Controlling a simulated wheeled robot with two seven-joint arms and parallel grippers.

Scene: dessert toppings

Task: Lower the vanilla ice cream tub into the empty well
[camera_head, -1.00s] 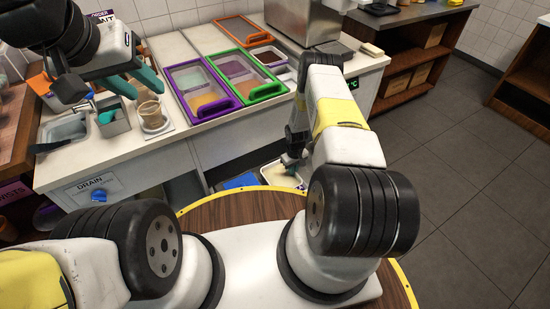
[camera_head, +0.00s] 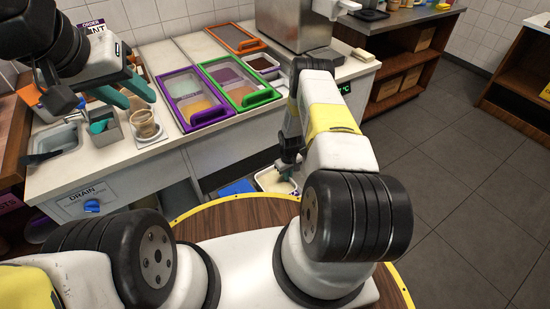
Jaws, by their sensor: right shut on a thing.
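My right gripper (camera_head: 288,172) reaches down in front of the counter and is shut on a pale tub (camera_head: 270,181) with cream-coloured contents, which I take for the vanilla ice cream tub. The tub is low, below the counter top, and partly hidden by the gripper and arm. My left gripper (camera_head: 138,96) hangs over the left end of the counter, its teal fingers apart and empty. A purple-framed cover (camera_head: 183,125) and a green-framed cover (camera_head: 238,107) lie over wells with coloured contents. I cannot make out which well is empty.
A brown-filled well (camera_head: 262,63) and an orange-framed cover (camera_head: 236,38) lie behind. A steel machine (camera_head: 295,25) stands at the back. A cup (camera_head: 144,126) and a metal holder (camera_head: 104,126) stand at the left. A blue thing (camera_head: 237,187) lies low beside the tub.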

